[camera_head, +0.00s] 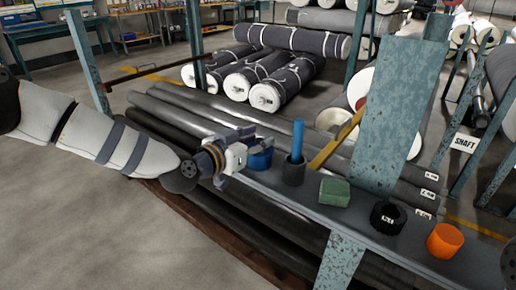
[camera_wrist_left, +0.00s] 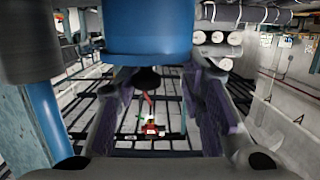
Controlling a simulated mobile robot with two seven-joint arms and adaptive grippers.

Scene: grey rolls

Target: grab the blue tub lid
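The blue tub (camera_head: 261,160) stands on the dark shelf, partly hidden behind my left gripper (camera_head: 243,143). In the left wrist view, which is upside down, the blue tub (camera_wrist_left: 148,25) fills the top middle. Its blue lid (camera_wrist_left: 148,57) shows as a wider band, with a dark knob (camera_wrist_left: 148,80) on it. The fingers of my left gripper (camera_wrist_left: 158,85) are apart on either side of the knob, with visible gaps. I cannot tell whether a fingertip touches the lid. My right gripper is not in view.
Just right of the tub stands a dark cup (camera_head: 293,174) with a blue stick (camera_head: 298,138) in it. Farther right are a green block (camera_head: 334,192), a black ring (camera_head: 388,218) and an orange piece (camera_head: 445,240).

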